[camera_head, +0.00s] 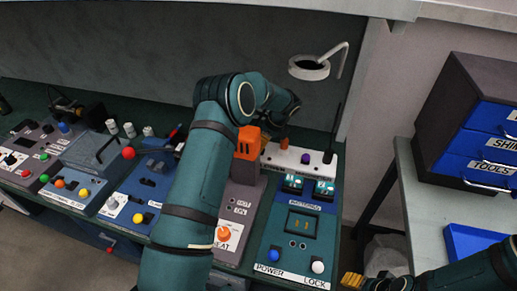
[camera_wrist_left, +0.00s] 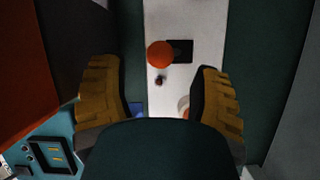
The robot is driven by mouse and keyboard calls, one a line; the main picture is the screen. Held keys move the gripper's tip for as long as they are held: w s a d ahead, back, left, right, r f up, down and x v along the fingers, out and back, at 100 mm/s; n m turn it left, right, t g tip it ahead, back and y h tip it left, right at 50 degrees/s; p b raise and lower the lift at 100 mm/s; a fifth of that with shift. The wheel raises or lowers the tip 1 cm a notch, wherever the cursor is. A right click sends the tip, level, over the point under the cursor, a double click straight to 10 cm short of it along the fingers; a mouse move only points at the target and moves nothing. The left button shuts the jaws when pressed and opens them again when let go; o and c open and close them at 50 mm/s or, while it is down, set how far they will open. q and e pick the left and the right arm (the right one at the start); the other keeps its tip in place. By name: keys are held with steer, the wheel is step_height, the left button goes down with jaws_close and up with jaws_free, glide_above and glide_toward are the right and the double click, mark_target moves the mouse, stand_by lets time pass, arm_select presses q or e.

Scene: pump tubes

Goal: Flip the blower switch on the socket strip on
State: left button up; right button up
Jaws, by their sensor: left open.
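The white socket strip (camera_head: 320,164) lies at the back of the bench. It carries an orange knob (camera_head: 284,143) and a purple knob (camera_head: 305,158). In the left wrist view the strip (camera_wrist_left: 205,18) runs up the middle, with a round orange knob (camera_wrist_left: 160,54) beside a black square. No label on the strip is readable. My left gripper (camera_wrist_left: 158,92) is open above the strip, its yellow fingers on either side of it with nothing between them. In the head view its fingers are mostly hidden by my arm. My right gripper (camera_head: 368,282) is at the lower edge, partly cut off.
An orange block (camera_head: 248,143) stands close left of the strip. A teal panel (camera_head: 290,250) and a blue panel (camera_head: 130,205) with buttons lie in front and left. A ring on a bent rod (camera_head: 309,68) rises behind. A drawer cabinet (camera_head: 470,120) stands right.

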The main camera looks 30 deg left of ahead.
arm_select(q)
steer(key=shift+x, duration=2.4)
steer(key=shift+w, duration=0.1)
jaws_close()
